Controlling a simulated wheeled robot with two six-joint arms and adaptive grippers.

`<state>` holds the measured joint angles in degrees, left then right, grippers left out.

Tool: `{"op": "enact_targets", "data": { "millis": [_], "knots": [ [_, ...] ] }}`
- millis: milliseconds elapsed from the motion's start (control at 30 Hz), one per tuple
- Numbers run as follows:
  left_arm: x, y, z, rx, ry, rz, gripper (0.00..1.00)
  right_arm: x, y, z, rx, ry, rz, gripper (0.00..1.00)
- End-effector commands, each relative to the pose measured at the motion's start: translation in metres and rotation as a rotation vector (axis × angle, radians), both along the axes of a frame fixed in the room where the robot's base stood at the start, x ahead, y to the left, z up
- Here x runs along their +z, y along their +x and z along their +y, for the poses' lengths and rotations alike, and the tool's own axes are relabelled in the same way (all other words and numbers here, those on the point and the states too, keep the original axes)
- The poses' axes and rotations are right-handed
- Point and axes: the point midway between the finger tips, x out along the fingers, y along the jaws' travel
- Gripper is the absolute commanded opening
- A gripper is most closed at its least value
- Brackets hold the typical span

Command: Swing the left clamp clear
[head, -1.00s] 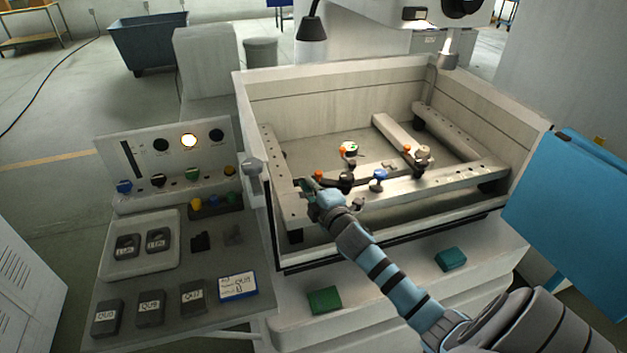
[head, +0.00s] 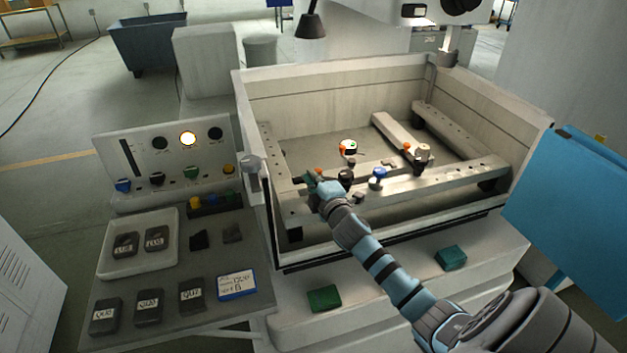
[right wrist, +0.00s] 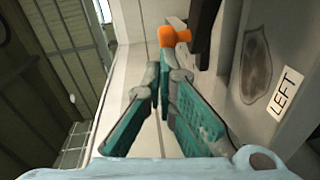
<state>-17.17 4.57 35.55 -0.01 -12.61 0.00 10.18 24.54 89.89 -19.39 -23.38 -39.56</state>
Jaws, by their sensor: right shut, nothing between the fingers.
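The left clamp shows its orange knob (head: 320,171) and a dark body (head: 346,178) on the front rail inside the machine tank. In the right wrist view its orange knob (right wrist: 172,36) is just beyond my fingertips, with the dark clamp arm (right wrist: 204,28) beside it. A "LEFT" label (right wrist: 283,92) lies on the pale surface at the right there. My right gripper (head: 311,180) is shut and empty, at the left side of the knob; I cannot tell whether they touch. My gripper and wrist partly hide the clamp's near side. My left gripper is not in view.
A second clamp (head: 420,157) with an orange knob is farther right. A blue-topped knob (head: 378,173) stands near the left clamp. The tank's front wall (head: 400,231) lies below my right arm. A side shelf (head: 192,262) with labelled blocks is at the left.

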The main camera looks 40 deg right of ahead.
Motion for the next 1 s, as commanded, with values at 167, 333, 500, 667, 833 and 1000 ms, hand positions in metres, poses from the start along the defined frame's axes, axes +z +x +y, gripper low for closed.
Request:
{"op": "enact_targets", "data": {
  "millis": [167, 333, 500, 667, 833, 1000],
  "knots": [
    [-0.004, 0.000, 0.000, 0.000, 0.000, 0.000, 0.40, 0.000, 0.002, 0.000, -0.024, 0.000, -0.002, 0.00],
    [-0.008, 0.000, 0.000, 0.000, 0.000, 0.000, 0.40, -0.001, 0.005, -0.001, -0.053, 0.000, -0.002, 0.00],
    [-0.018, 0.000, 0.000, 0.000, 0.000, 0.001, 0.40, -0.002, 0.010, -0.004, -0.114, 0.001, -0.003, 0.00],
    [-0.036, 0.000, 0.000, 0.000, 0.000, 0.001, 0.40, -0.004, 0.019, -0.008, -0.217, 0.003, -0.004, 0.00],
    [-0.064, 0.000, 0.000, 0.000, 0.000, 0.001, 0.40, -0.007, 0.031, -0.017, -0.373, 0.004, -0.003, 0.00],
    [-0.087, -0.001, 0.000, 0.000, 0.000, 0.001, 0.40, -0.006, 0.040, -0.028, -0.535, 0.002, -0.002, 0.00]
  ]
}}
